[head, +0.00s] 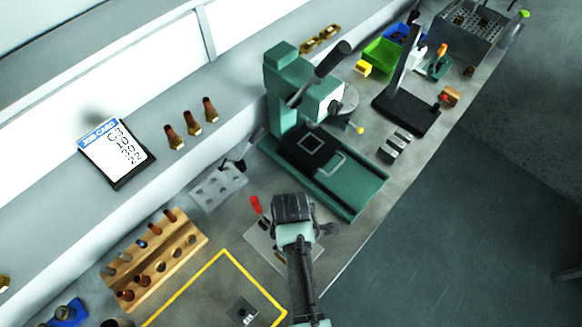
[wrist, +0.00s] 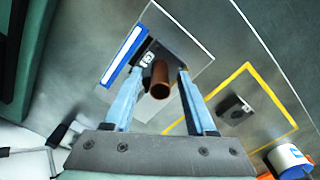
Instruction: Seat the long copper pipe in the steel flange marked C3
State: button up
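My gripper (wrist: 162,75) points down with its two blue fingers apart. A copper pipe (wrist: 161,88) stands between them, with a gap showing at least on the right side. The pipe's far end meets a dark block with a small white label (wrist: 147,59) on a pale plate; I cannot read the label or tell how deep the pipe sits. In the head view my gripper (head: 292,208) covers this pipe and block. Another dark flange block (wrist: 235,108) lies inside the yellow outline, empty; it also shows in the head view (head: 242,310), its mark unreadable.
A wooden rack (head: 155,262) with several copper pieces stands at left. A job card (head: 116,150) reads C3 at its top. The green press (head: 285,100) rises behind my gripper. A red-handled tool (head: 255,205) lies close by. The yellow-outlined area is mostly clear.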

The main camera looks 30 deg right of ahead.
jog(key=shift+r, duration=0.1)
notch_tip(320, 180, up, 12)
jog(key=shift+r+b, duration=0.15)
jog(key=shift+b, duration=0.25)
